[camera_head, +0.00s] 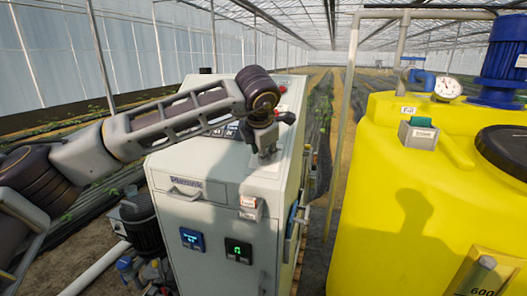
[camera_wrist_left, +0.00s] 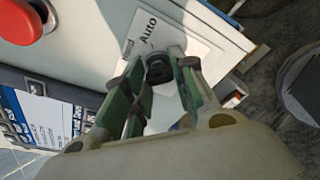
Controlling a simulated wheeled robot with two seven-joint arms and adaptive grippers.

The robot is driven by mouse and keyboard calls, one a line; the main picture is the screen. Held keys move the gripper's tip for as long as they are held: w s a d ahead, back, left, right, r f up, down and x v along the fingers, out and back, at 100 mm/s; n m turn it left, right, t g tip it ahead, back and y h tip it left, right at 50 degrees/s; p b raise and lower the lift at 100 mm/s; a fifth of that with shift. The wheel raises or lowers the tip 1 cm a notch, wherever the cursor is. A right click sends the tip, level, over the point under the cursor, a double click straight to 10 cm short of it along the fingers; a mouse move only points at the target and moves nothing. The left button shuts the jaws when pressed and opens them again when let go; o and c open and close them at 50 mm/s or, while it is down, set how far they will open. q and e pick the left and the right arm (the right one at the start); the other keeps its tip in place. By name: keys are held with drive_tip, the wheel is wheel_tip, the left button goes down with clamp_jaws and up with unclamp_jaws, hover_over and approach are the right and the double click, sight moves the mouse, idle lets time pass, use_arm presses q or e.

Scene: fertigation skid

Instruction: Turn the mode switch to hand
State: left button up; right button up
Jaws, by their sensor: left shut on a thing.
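The mode switch (camera_wrist_left: 158,70) is a black knob on a pale plate (camera_wrist_left: 190,45) marked "Auto", seen in the left wrist view. A "Hand" mark cannot be made out, and the knob's exact pointing direction is unclear. My left gripper (camera_wrist_left: 159,82) has its green-padded fingers on both sides of the knob and is shut on it. In the head view my left gripper (camera_head: 264,150) reaches down to the sloped top of the grey control cabinet (camera_head: 215,222) and hides the switch. My right gripper is not in view.
A red mushroom button (camera_wrist_left: 27,22) sits near the switch on the panel. The cabinet front has a blue display (camera_head: 192,239) and a green-digit display (camera_head: 238,250). A yellow tank (camera_head: 375,215) stands to the right, with a walkway gap between.

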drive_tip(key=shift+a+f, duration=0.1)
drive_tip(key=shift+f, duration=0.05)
use_arm(q)
drive_tip(key=shift+m+b, duration=0.6)
drive_tip(key=shift+m, duration=0.7)
drive_tip(key=shift+f+m+t+b, duration=0.1)
drive_tip(key=shift+m+t+b, duration=0.3)
drive_tip(key=shift+m+b, duration=0.5)
drive_tip(key=shift+s+m+t+b, duration=0.1)
drive_tip(key=shift+m+t+b, duration=0.3)
drive_tip(key=shift+m, duration=1.7)
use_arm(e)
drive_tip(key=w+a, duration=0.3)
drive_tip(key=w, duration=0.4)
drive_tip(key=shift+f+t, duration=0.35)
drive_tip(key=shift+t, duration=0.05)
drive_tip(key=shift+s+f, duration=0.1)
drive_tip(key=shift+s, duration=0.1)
use_arm(q)
drive_tip(key=o, duration=1)
drive_tip(key=shift+d, duration=0.1)
